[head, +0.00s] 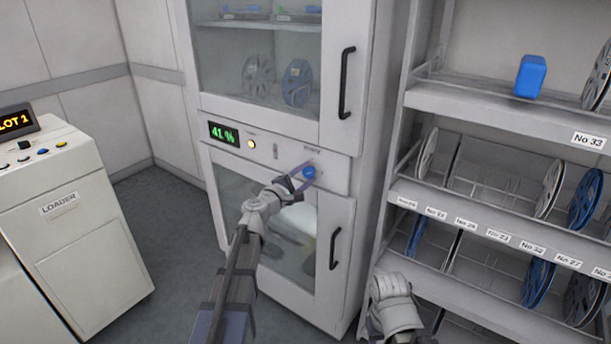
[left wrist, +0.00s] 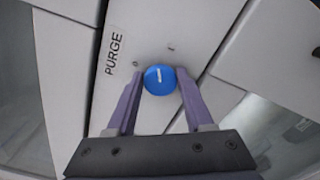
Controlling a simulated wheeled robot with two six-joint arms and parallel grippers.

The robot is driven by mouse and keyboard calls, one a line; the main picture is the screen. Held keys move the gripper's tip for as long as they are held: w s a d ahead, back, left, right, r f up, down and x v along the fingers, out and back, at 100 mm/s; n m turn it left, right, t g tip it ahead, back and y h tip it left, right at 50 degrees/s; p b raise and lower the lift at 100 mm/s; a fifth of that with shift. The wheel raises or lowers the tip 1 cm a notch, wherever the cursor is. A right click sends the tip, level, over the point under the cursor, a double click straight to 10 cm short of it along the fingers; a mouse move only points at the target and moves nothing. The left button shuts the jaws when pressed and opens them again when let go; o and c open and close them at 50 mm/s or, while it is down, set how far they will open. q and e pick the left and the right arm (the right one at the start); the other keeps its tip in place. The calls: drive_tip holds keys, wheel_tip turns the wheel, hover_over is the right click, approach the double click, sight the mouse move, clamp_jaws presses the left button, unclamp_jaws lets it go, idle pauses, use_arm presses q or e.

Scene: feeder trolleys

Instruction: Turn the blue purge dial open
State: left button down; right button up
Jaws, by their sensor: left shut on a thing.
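The blue purge dial (head: 309,172) is on the panel strip between the upper and lower doors of the white cabinet. In the left wrist view the dial (left wrist: 159,79) is round, with a white pointer line that stands nearly upright in the picture, tilted slightly. The word PURGE is printed beside it, with small marks on the panel around it. My left gripper (head: 300,178) is shut on the dial, and its two purple fingers (left wrist: 160,88) sit on either side of it. My right gripper is not clearly seen; part of my right arm shows at the bottom of the head view.
The cabinet panel has a green 41 % display (head: 223,133) and a lit yellow lamp (head: 251,143). Black door handles (head: 346,83) stand out near the dial.

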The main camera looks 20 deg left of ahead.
use_arm(q)
drive_tip(key=m, duration=0.5)
drive_tip(key=shift+f, duration=0.1)
drive_tip(key=shift+d+m, duration=0.1)
drive_tip(key=shift+m, duration=0.3)
idle(0.3)
drive_tip(key=shift+c, duration=1.6)
unclamp_jaws()
drive_tip(key=shift+s, duration=0.1)
drive_tip(key=v, duration=0.7)
drive_tip(key=shift+s, duration=0.3)
drive_tip(key=shift+a, duration=0.2)
